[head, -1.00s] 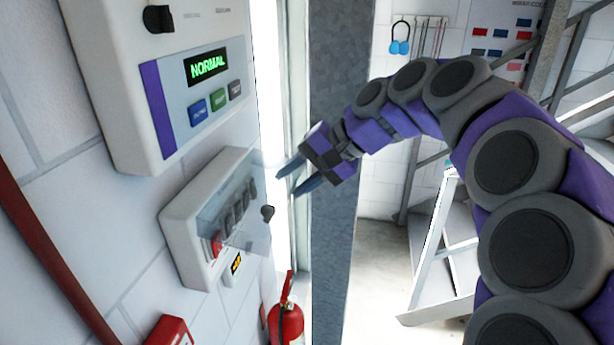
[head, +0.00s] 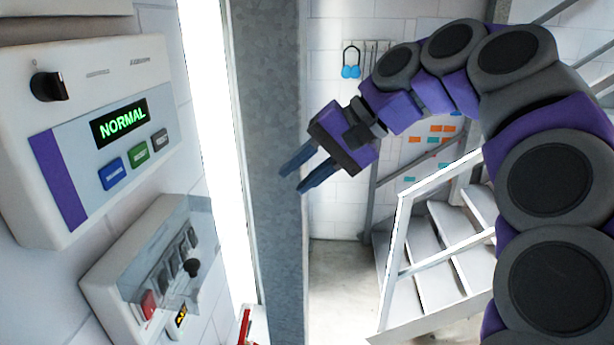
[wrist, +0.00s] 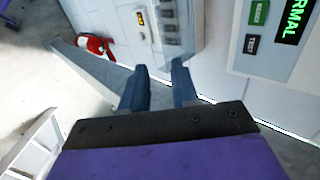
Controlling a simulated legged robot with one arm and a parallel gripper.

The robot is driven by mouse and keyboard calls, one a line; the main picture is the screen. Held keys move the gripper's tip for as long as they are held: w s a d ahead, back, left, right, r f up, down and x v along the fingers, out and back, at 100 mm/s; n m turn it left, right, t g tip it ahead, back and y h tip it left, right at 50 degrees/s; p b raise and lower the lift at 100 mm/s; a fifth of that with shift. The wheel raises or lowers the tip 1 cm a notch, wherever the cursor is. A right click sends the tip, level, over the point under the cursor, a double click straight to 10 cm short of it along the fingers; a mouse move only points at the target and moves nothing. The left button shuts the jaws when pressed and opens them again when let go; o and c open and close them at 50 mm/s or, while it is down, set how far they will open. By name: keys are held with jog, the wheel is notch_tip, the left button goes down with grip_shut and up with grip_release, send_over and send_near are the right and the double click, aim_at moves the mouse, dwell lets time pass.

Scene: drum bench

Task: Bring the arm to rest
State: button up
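My gripper (head: 307,174) is held out in the air in front of the grey steel post in the head view, with its two dark blue fingers apart and nothing between them. The fingers also show apart and empty in the wrist view (wrist: 160,85). My arm curves up from the lower right and down to the gripper. The gripper is clear of the wall panel and the switch box, and touches nothing that I can see.
A control panel (head: 145,75) reading NORMAL is on the left wall. Below it is a switch box (head: 110,285) with a clear cover. The steel post (head: 270,120) stands behind the gripper. White stairs (head: 425,265) are at right. A red extinguisher (wrist: 95,44) shows in the wrist view.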

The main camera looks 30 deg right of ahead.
jog(key=s+a+f+n+g+h+b, duration=0.1)
jog(key=s+a+f+g+b, duration=0.15)
jog(key=a+f+b, duration=0.6)
jog(key=s+a+f+n+g+h+b, duration=0.1)
jog(key=s+a+f+n+b, duration=0.15)
jog(key=f, duration=1.05)
jog(key=s+a+f+n+g+h+b, duration=0.1)
jog(key=s+a+f+h+b, duration=0.15)
jog(key=a+f+b, duration=0.55)
jog(key=s+d+f+g+h+b, duration=0.1)
jog(key=s+d+f+b, duration=0.1)
jog(key=s+f, duration=0.3)
jog(key=s+d+f+n+h+b, duration=0.1)
jog(key=s+f, duration=0.4)
jog(key=f, duration=0.9)
jog(key=s+d+f+n+g+h+b, duration=0.1)
jog(key=s+d+f+b, duration=0.2)
jog(key=f, duration=0.7)
jog(key=shift+s+d+g+b, duration=0.25)
jog(key=shift+s+g+b, duration=0.1)
jog(key=shift+s+b, duration=0.85)
